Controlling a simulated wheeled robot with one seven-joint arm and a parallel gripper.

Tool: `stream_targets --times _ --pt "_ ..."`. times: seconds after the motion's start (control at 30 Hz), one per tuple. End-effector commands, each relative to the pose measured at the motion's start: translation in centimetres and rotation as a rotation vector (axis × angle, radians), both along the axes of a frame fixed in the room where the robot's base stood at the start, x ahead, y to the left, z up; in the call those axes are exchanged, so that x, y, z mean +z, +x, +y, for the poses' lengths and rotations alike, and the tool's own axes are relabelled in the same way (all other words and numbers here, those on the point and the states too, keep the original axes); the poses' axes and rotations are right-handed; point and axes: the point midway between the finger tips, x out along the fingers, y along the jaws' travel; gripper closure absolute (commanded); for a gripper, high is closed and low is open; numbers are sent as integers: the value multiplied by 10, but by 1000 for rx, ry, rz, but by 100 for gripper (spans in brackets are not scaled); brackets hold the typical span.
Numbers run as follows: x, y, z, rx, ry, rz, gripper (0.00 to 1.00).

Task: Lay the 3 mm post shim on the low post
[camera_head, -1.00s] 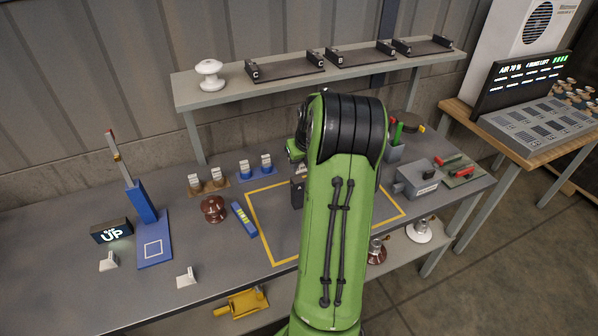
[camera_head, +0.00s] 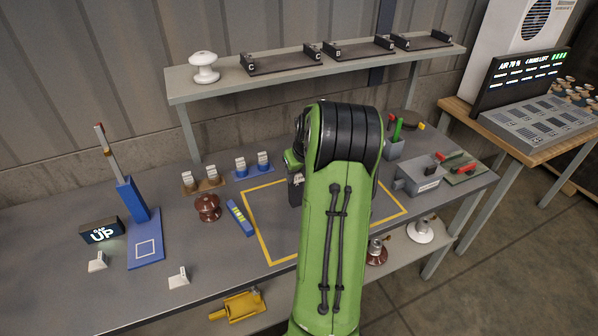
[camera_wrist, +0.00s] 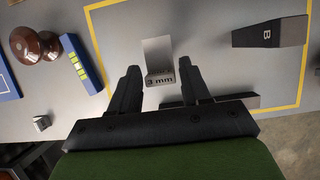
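The 3 mm shim (camera_wrist: 159,57) is a pale angled piece marked "3 mm", inside the yellow outline in the wrist view. My gripper (camera_wrist: 160,75) is open, with one dark finger on each side of the shim's labelled end and visible gaps between. My arm hides the shim in the head view, where only a dark part of my gripper (camera_head: 295,190) shows. A dark block marked B (camera_wrist: 268,34) lies to the right in the wrist view. A grey block (camera_wrist: 240,101) is partly hidden behind my gripper. I cannot tell which is the low post.
A brown insulator (camera_head: 207,208) and blue level (camera_head: 240,218) sit left of the yellow outline (camera_head: 262,240). Two small pale pieces (camera_head: 97,262) (camera_head: 179,277) lie near a blue gauge stand (camera_head: 146,240). A shelf (camera_head: 225,90) runs behind; a grey box (camera_head: 418,178) stands right.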

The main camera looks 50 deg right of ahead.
Motion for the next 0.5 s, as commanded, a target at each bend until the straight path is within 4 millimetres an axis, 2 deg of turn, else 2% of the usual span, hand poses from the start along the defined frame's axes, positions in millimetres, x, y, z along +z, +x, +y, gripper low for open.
stream_targets --times 0.03,0.1,0.37,0.5 --pt "0 0 0 0 0 0 45" --pt "0 0 0 0 0 0 37" --pt "1 0 0 0 0 0 37" --pt "20 -6 3 -1 -4 -2 37"
